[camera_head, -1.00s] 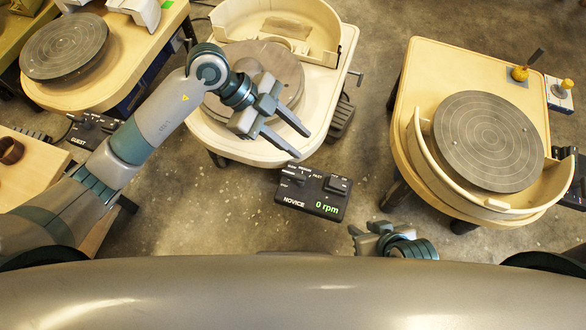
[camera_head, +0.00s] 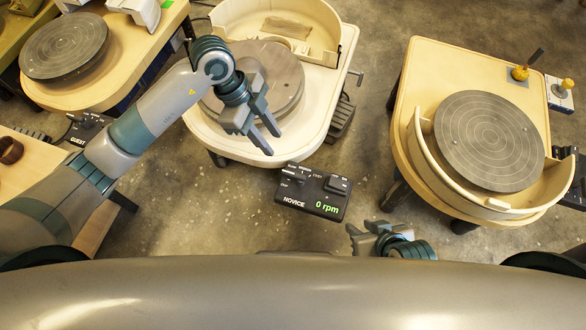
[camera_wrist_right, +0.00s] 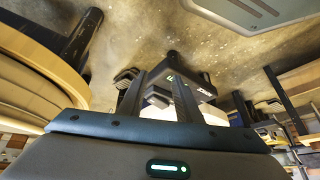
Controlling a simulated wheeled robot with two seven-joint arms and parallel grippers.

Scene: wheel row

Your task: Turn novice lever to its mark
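The novice control box (camera_head: 312,194) is black, reads "NOVICE" and shows a green "0 rpm". Its lever (camera_head: 299,174) is a small dark part at the upper left, among small speed labels; its exact angle is too small to tell. My left gripper (camera_head: 272,142) is open and empty, above the front of the white wheel table, up and left of the box and apart from it. My right gripper (camera_head: 353,234) is low, right of and below the box. In the right wrist view its fingers (camera_wrist_right: 158,98) are apart, with a box with green digits (camera_wrist_right: 190,85) beyond them.
The middle wheel (camera_head: 280,80) sits on the white table behind the novice box. Another wheel table (camera_head: 415,100) stands at right. A guest box (camera_head: 88,131) is at left, partly behind my left arm. Bare floor surrounds the novice box.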

